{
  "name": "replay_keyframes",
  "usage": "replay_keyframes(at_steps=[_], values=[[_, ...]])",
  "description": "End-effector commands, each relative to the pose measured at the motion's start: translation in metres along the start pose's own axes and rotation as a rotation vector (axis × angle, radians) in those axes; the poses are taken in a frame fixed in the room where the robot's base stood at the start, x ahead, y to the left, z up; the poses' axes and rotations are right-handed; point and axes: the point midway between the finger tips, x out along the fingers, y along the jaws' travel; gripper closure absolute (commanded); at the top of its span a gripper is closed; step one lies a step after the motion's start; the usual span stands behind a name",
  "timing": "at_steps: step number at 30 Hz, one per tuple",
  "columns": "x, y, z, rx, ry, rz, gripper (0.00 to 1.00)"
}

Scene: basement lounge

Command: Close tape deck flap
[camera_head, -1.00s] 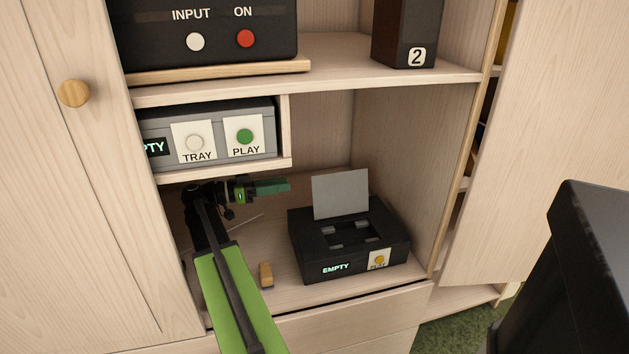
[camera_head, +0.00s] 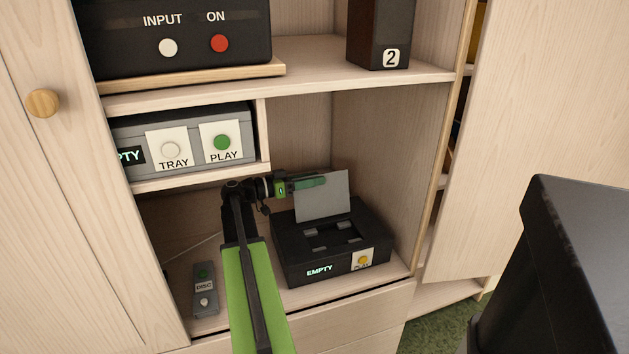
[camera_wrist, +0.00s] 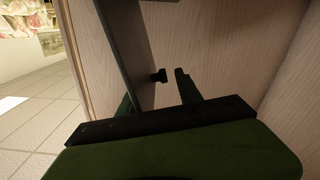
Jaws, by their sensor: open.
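The black tape deck (camera_head: 290,250) stands on the lower cabinet shelf. Its front has an "EMPTY" display and a yellow button labelled PLAY. Its grey flap (camera_head: 330,207) stands raised at the back, leaning slightly, with the deck's top well uncovered. My gripper (camera_head: 318,181) is open and reaches in from the left, overlapping the flap's upper left part. In the wrist view, the grey flap (camera_wrist: 122,45) rises close beside the fingers of my gripper (camera_wrist: 155,88). I cannot tell whether it touches a finger.
A grey player (camera_head: 185,140) with TRAY and PLAY buttons sits in a cubby just above and left of my gripper. A small grey remote (camera_head: 205,288) lies left of my arm. The upper shelf (camera_head: 330,85) overhangs; the cabinet's right wall (camera_head: 390,150) is near the deck.

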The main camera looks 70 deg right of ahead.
Motion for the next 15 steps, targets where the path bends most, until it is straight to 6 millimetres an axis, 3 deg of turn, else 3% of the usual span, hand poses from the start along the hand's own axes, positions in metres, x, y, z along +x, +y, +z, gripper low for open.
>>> replay_keyframes(at_steps=[10,15], values=[[0.0061,0.0003,0.0001,0.0,0.0,0.001,0.59],[0.0061,0.0004,0.0001,0.0,0.0,0.001,0.82]])
